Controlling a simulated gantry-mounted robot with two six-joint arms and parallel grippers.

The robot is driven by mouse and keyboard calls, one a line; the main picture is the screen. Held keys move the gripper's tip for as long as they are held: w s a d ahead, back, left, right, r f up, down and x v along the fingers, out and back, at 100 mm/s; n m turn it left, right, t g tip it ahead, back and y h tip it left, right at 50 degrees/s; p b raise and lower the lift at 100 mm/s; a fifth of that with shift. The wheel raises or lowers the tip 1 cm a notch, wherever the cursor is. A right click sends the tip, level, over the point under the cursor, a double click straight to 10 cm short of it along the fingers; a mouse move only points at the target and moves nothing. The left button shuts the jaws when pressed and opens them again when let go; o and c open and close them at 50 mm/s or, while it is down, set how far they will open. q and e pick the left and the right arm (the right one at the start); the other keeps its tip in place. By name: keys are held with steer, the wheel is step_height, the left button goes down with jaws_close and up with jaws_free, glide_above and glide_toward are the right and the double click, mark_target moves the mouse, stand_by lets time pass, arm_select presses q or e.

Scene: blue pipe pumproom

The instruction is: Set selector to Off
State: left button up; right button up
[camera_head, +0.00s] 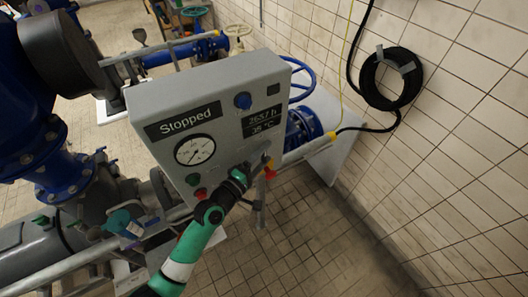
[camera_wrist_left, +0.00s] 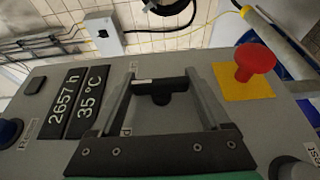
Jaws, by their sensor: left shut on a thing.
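The selector (camera_wrist_left: 160,92) is a black knob with a crosswise bar handle on the grey control panel (camera_head: 165,120). In the left wrist view its bar lies across the picture between the two fingers of my left gripper (camera_wrist_left: 160,82). The gripper is shut on the selector's bar. In the head view my left gripper (camera_head: 257,167) is at the panel's lower right, and its fingers hide the selector. The selector's position labels are mostly hidden or too small to read. The panel's display (camera_head: 183,122) reads "Stopped". My right gripper is in neither view.
A red mushroom button on a yellow plate (camera_wrist_left: 255,62) is close beside the right finger in the wrist view. A dial gauge (camera_head: 195,150), a blue button (camera_head: 243,101) and small red and green buttons share the panel. Pipes stand left; a tiled wall (camera_head: 460,130) stands right.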

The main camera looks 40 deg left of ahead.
arm_select(q)
steer(key=o, duration=1.2)
steer(key=shift+s, duration=0.1)
steer(key=s, duration=0.7)
steer(key=s+d+b, duration=0.1)
steer(key=s, duration=0.3)
steer(key=shift+s, duration=0.2)
steer(key=shift+d, duration=0.1)
